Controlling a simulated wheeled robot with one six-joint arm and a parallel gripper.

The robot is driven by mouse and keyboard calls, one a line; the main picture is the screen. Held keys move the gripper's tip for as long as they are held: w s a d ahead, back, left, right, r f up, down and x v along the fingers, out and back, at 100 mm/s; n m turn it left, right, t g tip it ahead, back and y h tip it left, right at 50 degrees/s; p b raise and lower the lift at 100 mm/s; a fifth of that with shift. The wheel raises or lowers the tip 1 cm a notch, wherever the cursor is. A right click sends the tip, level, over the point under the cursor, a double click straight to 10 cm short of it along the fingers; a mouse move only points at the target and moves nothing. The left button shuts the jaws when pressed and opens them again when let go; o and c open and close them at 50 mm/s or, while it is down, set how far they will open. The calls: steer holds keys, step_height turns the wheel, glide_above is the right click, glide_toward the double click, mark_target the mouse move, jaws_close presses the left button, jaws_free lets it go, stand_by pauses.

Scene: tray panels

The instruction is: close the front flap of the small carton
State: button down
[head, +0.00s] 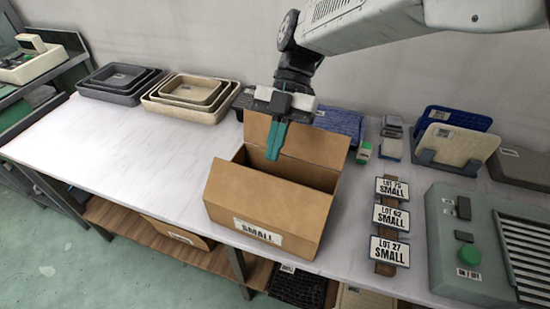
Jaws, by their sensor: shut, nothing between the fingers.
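The small carton (262,205) is an open brown box with a white "SMALL" label (258,231) low on its near face. Its back flap (318,145) stands raised at the far side. A brown panel runs up the near side; I cannot tell where the near wall ends and the front flap begins. The carton's dark inside shows between the near and far panels. My gripper (275,142) points down with its teal fingers shut and empty. It appears in front of the back flap, above the opening; whether it touches the flap is unclear.
Nested grey trays (122,79) and beige trays (192,97) stand at the back left. A rack of "SMALL" lot signs (390,218) and a grey machine (470,240) are right of the carton. The table's left part (125,140) is clear.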

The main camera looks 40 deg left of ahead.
steer(key=w+r, duration=0.1)
steer(key=w, duration=0.2)
step_height(320, 180, up, 6)
steer(key=n+t, duration=0.1)
steer(key=t, duration=0.1)
glide_above(265, 184)
steer(key=a, duration=0.1)
steer(key=s+d+r+t+y, duration=0.1)
steer(key=s+d+r+t, duration=0.1)
steer(key=s+r+t, duration=0.15)
steer(key=shift+m+t+y, duration=0.4)
steer(key=shift+m+t, duration=0.1)
steer(key=shift+t, duration=0.35)
steer(key=f, duration=0.7)
steer(key=w+f, duration=0.1)
steer(key=f, duration=0.3)
steer(key=shift+w+a+f, duration=0.1)
steer(key=shift+a+f, duration=0.1)
steer(key=shift+f, duration=0.1)
steer(key=w+f, duration=0.2)
steer(key=shift+a+f, duration=0.25)
steer(key=shift+f, duration=0.05)
steer(key=shift+w+a+f, duration=0.1)
steer(key=shift+w+f, duration=0.2)
